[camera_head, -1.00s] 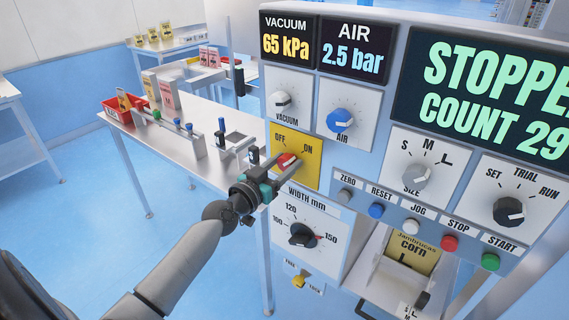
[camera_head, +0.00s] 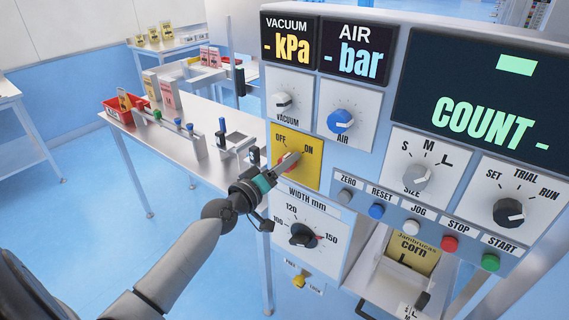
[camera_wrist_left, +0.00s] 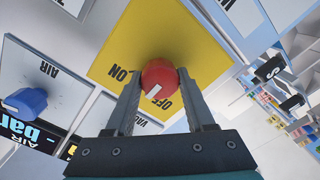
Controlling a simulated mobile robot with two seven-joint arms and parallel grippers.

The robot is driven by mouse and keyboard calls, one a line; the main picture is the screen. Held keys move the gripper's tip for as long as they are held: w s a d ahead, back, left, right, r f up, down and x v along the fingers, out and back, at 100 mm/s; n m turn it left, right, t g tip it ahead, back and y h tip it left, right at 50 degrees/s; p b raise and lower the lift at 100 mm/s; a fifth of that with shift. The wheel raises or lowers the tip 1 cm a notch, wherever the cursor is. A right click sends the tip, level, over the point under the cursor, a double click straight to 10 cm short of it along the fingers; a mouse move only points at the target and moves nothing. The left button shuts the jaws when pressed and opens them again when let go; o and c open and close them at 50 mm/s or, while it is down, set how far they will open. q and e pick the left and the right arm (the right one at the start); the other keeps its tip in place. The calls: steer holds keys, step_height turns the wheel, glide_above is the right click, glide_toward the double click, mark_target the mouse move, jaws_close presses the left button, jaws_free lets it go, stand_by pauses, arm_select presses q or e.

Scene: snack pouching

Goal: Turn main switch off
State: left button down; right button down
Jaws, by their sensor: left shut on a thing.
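The main switch is a red knob (camera_head: 287,161) on a yellow plate (camera_head: 308,174) marked OFF and ON. My left gripper (camera_head: 279,173) is shut on the knob, and the fingers hide part of it. In the left wrist view the red knob (camera_wrist_left: 160,77) sits between the fingertips, and its white mark points roughly toward OFF. The vacuum display (camera_head: 287,39), air display (camera_head: 352,50) and large screen (camera_head: 485,95) show dashes instead of readings. My right gripper is in neither view.
A vacuum knob (camera_head: 282,101) and air knob (camera_head: 340,120) sit above the yellow plate. The width dial (camera_head: 303,235) is below it, and a row of buttons with a red stop button (camera_head: 450,243) is to the right. A table (camera_head: 213,161) stands at left.

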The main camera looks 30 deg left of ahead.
arm_select(q)
steer(key=n, duration=0.4)
steer(key=shift+n, duration=0.3)
steer(key=n, duration=0.3)
steer(key=shift+f+n+h, duration=0.1)
steer(key=shift+n+h, duration=0.2)
steer(key=shift+n, duration=0.1)
steer(key=shift+c, duration=1.3)
jaws_free()
steer(key=s+a+b, duration=0.1)
steer(key=s+b, duration=0.2)
steer(key=s, duration=1.2)
steer(key=shift+r, duration=0.2)
